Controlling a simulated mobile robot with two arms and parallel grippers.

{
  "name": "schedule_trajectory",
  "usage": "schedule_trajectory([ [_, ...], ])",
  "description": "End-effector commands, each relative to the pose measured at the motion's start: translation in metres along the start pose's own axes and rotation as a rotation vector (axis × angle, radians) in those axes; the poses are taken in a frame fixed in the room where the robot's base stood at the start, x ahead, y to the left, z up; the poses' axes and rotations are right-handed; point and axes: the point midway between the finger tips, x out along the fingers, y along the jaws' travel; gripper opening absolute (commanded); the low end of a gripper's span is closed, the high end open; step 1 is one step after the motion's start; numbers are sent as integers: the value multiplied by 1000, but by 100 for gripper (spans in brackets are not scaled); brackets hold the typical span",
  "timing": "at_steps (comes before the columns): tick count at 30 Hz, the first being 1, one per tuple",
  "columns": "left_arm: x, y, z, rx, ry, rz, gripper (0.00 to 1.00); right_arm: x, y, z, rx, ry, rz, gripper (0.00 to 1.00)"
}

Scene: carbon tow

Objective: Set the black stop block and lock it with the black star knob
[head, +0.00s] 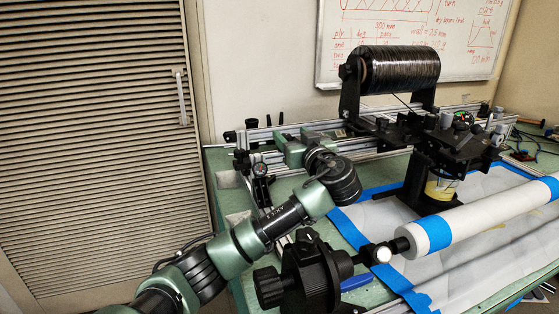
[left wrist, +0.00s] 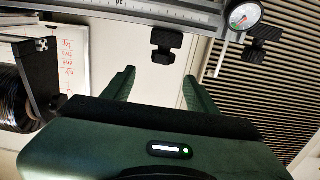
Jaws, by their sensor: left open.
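My left gripper (head: 274,149) is at the left end of the machine's rail in the head view. In the left wrist view its two green fingers (left wrist: 158,84) stand apart with nothing between them. A black block-like piece with a knob (left wrist: 166,46) sits on the scaled rail just beyond the fingertips, apart from them. A second similar black piece (left wrist: 262,44) is beside the dial gauge. I cannot tell which is the stop block or whether either knob is star-shaped. In the head view, small black parts (head: 242,160) show beside the gripper. My right gripper is not in view.
The dial gauge (left wrist: 243,16) is close to the fingers. A black tow spool (head: 400,68) stands behind the rail. A white mandrel with blue bands (head: 480,222) and a black chuck (head: 310,275) are at front right. A louvred door (head: 90,120) is at left.

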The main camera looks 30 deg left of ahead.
Motion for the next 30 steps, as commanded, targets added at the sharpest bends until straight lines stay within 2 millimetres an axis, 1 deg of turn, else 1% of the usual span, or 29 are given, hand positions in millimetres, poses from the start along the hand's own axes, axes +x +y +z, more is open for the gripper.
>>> schedule_trajectory([
  [1,0,0,26,-1,1,1,58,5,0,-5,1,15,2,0],
  [3,0,0,35,-1,1,0,58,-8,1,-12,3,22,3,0],
  [6,0,0,42,-1,1,0,58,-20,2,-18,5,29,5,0],
  [11,5,0,43,1,2,-2,58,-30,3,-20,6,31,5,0],
  [14,18,-1,41,1,3,-3,58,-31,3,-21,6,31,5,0],
  [21,57,-2,42,2,1,-4,58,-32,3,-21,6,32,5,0],
  [25,71,0,42,2,2,-2,58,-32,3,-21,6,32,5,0],
  [30,78,0,42,-1,0,0,58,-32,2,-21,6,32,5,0],
])
